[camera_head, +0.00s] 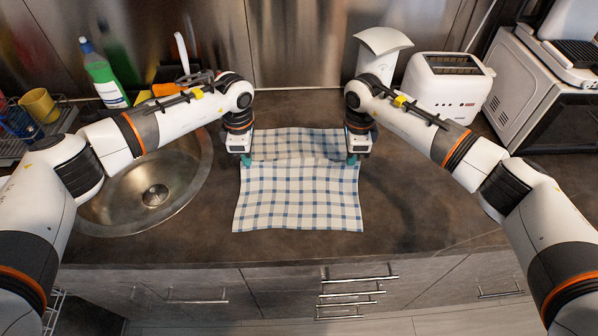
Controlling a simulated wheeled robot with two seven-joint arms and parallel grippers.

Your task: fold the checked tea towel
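The blue-and-white checked tea towel (300,198) lies on the dark countertop, mostly spread out, its near edge close to the counter's front. A wavy ridge or crease runs across it between my two grippers, with more cloth behind. My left gripper (246,160) points down at the towel's left edge, at the end of this crease. My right gripper (352,159) points down at the right edge, level with the left one. The teal fingertips of both touch or nearly touch the cloth. They are too small and hidden to show whether they pinch it.
A round metal sink (150,212) is left of the towel. A green bottle (103,76) and a yellow mug (40,105) stand further left. A white toaster (447,86) and a white-and-black appliance (535,95) stand at the back right. The counter right of the towel is clear.

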